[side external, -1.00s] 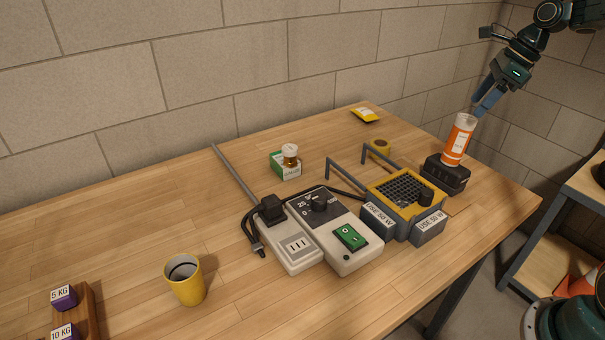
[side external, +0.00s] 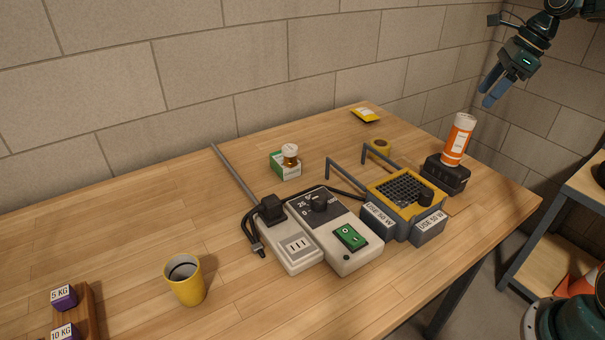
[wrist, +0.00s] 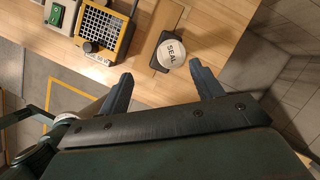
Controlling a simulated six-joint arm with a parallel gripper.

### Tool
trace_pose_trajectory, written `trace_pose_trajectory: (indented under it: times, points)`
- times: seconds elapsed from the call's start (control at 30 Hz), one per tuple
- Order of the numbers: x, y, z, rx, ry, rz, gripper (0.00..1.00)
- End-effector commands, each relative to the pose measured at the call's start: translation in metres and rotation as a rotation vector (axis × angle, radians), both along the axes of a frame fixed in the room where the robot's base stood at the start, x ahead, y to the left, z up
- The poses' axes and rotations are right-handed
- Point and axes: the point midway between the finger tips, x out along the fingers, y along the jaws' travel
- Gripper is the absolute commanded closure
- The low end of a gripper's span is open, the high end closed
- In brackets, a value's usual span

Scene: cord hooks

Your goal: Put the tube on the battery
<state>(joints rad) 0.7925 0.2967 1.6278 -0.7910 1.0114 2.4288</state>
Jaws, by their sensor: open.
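The tube (side external: 459,140) is orange with a white cap and a white label band. It stands upright on the black battery (side external: 445,175) at the right end of the table. In the wrist view the tube's white cap (wrist: 171,54) reads "SEAL", and part of the dark battery (wrist: 158,38) shows around it. My gripper (side external: 487,98) is above the tube, apart from it, and open. In the wrist view its two fingers (wrist: 160,78) are spread with nothing between them, and the tube's cap lies beyond the fingertips.
A yellow heater-like unit (side external: 405,190) with grey bars stands left of the battery.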

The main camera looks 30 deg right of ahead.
Motion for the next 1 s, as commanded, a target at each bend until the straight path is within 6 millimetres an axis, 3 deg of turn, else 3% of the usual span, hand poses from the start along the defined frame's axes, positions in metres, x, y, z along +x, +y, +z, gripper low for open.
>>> trace_pose_trajectory:
  times: [0.17, 0.47, 0.7, 1.0]
  points:
    - [-0.001, 0.017, 0.007, -0.041, -0.022, 0.085, 0.34]
    - [-0.016, 0.078, 0.028, -0.210, -0.109, 0.444, 0.34]
    - [-0.043, 0.130, 0.040, -0.376, -0.184, 0.797, 0.34]
    - [-0.088, 0.180, 0.043, -0.584, -0.262, 1.239, 0.34]
